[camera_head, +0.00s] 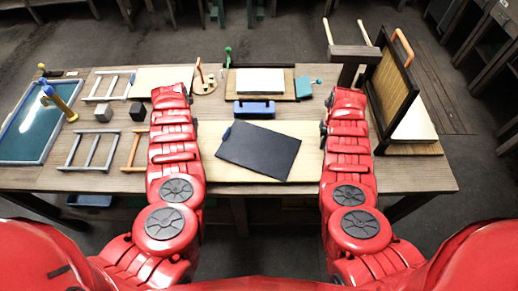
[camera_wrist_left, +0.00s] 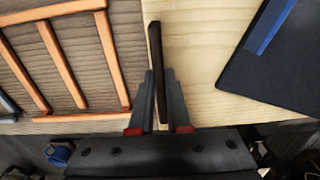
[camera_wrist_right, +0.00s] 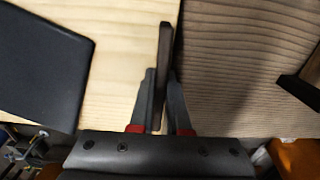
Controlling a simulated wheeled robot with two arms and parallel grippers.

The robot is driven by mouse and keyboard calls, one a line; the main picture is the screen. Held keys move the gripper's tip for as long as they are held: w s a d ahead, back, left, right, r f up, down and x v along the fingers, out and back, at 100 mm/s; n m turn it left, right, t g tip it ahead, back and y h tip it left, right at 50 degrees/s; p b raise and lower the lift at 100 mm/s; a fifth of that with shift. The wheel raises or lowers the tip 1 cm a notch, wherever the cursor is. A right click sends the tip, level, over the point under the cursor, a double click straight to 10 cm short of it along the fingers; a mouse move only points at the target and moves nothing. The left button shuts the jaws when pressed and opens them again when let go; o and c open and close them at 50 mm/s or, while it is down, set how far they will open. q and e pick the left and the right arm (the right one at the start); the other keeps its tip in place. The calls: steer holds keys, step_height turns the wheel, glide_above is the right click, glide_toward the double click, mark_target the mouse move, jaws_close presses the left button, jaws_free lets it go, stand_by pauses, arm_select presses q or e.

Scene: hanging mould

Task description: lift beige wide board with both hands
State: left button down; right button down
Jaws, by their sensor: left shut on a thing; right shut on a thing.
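The beige wide board (camera_head: 312,162) lies on the table between my arms, with a black sheet (camera_head: 259,151) on top of it. Its left edge shows in the left wrist view (camera_wrist_left: 200,70) and its right edge in the right wrist view (camera_wrist_right: 125,60). My left gripper (camera_wrist_left: 158,105) is shut on a thin dark upright strip at the board's left edge. My right gripper (camera_wrist_right: 160,105) is shut on a similar strip at the right edge. Both look like handles of the board. My red arms hide most of the grippers in the head view.
Behind the board are a blue block (camera_head: 254,108) and a white pad (camera_head: 260,80). A framed mesh screen (camera_head: 391,80) stands at the right. Ladder-like frames (camera_head: 92,150) and a blue tray (camera_head: 38,130) lie at the left. An orange frame (camera_wrist_left: 108,60) is left of the left gripper.

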arm_select(q)
steer(key=shift+d+r, duration=0.1)
arm_select(e)
steer(key=shift+r, duration=0.1)
stand_by(0.4)
